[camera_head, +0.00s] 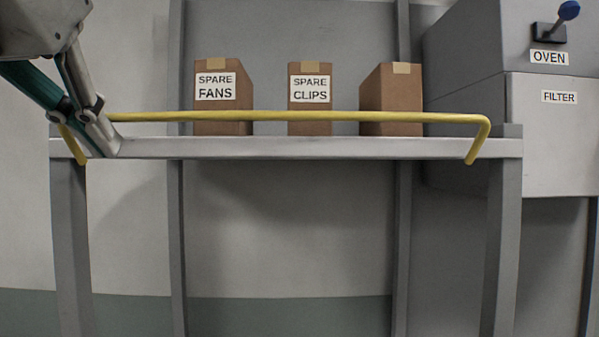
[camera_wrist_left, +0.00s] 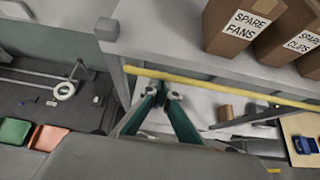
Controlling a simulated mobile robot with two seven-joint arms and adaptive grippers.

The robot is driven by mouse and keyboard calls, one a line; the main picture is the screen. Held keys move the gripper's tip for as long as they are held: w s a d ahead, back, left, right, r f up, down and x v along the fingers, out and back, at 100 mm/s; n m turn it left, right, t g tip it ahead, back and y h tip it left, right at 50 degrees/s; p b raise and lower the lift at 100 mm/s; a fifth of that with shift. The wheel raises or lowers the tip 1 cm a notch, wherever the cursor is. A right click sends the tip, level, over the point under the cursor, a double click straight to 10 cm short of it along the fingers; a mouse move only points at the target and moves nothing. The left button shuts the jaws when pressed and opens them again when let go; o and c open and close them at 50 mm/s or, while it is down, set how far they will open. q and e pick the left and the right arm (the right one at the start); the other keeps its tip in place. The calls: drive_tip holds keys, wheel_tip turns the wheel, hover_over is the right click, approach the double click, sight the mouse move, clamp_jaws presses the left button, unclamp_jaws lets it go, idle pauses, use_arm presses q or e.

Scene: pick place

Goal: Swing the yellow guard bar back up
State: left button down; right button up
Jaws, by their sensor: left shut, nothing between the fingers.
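The yellow guard bar (camera_head: 300,116) runs level across the front of the shelf, a little above its front edge. Its ends bend down to the shelf's two front posts. In the left wrist view the bar (camera_wrist_left: 220,85) passes just beyond the fingertips. My left gripper (camera_head: 110,150) is shut and empty at the bar's left end, in front of the shelf edge, and hides part of the bar's left bend. Its fingers also show in the left wrist view (camera_wrist_left: 165,95). I cannot tell whether they touch the bar. My right gripper is not in view.
On the shelf (camera_head: 270,147) stand a SPARE FANS box (camera_head: 223,112), a SPARE CLIPS box (camera_head: 310,118) and a third brown box (camera_head: 392,95). A grey oven cabinet (camera_head: 545,130) stands at the right. Below the shelf is open space between the posts.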

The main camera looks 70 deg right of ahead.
use_arm(q)
drive_tip(key=shift+d+r, duration=0.1)
drive_tip(key=shift+r, duration=0.45)
drive_tip(key=shift+w+r, duration=0.1)
drive_tip(key=shift+w+d+r, duration=0.25)
drive_tip(key=shift+d+r, duration=0.3)
drive_tip(key=shift+r, duration=0.2)
drive_tip(key=shift+s+a+b, duration=0.3)
drive_tip(key=shift+a+b, duration=0.1)
drive_tip(key=shift+a, duration=0.15)
drive_tip(key=s+a+b, duration=0.3)
drive_tip(key=a, duration=0.5)
drive_tip(key=shift+s+r, duration=0.2)
drive_tip(key=shift+r, duration=0.2)
